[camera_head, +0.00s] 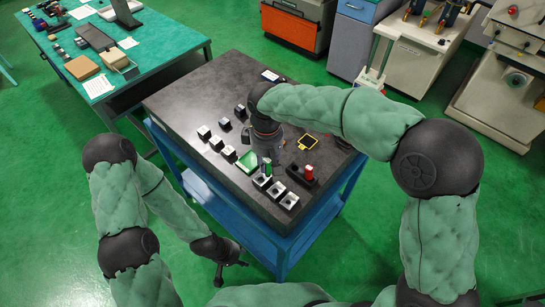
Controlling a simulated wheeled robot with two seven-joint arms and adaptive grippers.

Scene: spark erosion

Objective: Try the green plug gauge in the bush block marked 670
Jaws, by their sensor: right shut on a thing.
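The green plug gauge (267,166) is upright at the front part of the dark table top, just above or in a bush block (262,181); I cannot tell which. My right gripper (268,156) reaches down from above and is shut on the green gauge. Two more bush blocks, one in the middle (276,191) and one at the right (289,201), stand in the same row. Their markings are too small to read, so I cannot tell which is 670. My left gripper (231,271) hangs empty off the table's front edge, fingers apart.
A red gauge (308,171) stands in a dark holder (300,177) right of the blocks. A green pad (247,161) and several small black-and-white blocks (216,143) lie to the left. A yellow-framed item (308,142) lies behind. The table's (190,95) back left is bare.

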